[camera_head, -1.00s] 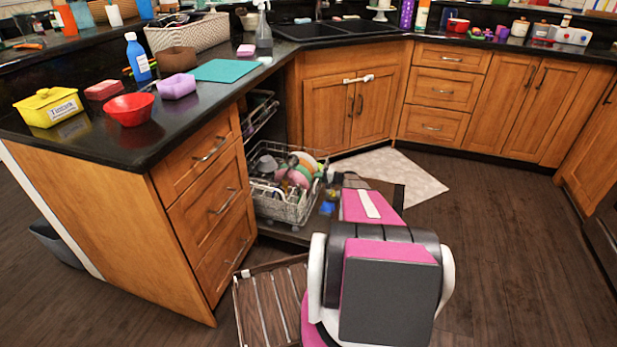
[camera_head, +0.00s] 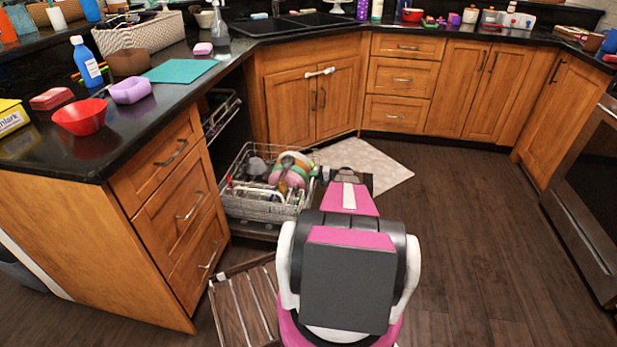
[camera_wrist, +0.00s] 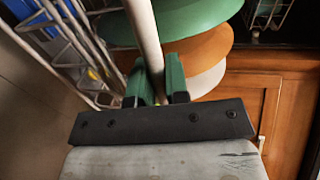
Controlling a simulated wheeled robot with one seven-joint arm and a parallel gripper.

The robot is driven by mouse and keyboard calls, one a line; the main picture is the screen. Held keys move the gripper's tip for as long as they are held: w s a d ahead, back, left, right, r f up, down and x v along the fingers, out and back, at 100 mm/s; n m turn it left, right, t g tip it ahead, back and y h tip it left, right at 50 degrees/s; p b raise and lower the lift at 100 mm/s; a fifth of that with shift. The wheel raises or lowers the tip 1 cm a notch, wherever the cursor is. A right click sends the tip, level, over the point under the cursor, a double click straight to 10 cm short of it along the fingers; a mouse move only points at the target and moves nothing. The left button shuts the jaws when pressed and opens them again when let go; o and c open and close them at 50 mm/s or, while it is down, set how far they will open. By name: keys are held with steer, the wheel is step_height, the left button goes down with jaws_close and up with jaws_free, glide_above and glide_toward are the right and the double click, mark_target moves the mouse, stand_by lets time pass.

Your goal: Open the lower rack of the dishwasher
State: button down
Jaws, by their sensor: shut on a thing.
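The lower rack (camera_head: 262,208) is a grey wire basket of dishes, standing out from the open dishwasher over its lowered door. The plates (camera_head: 290,170) show in green, orange and white. My gripper (camera_wrist: 155,78) has green fingers closed around a pale bar (camera_wrist: 145,30), which looks like the rack's rim. The rack's wires show at the left of the wrist view (camera_wrist: 60,40). In the head view my arm hides most of the gripper and the rack's right end.
The upper rack (camera_head: 221,115) sits inside the dishwasher. A slatted wooden seat (camera_head: 245,305) stands close left of my arm. The drawer cabinet (camera_head: 175,215) borders the dishwasher. A pale mat (camera_head: 365,165) lies behind. The floor at right (camera_head: 480,230) is open.

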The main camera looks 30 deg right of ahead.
steer(key=shift+s+d, duration=0.1)
steer(key=shift+d, duration=0.1)
steer(key=c, duration=1.1)
jaws_free()
steer(key=v, duration=1)
steer(key=shift+s+d, duration=0.25)
steer(key=shift+s+d, duration=0.1)
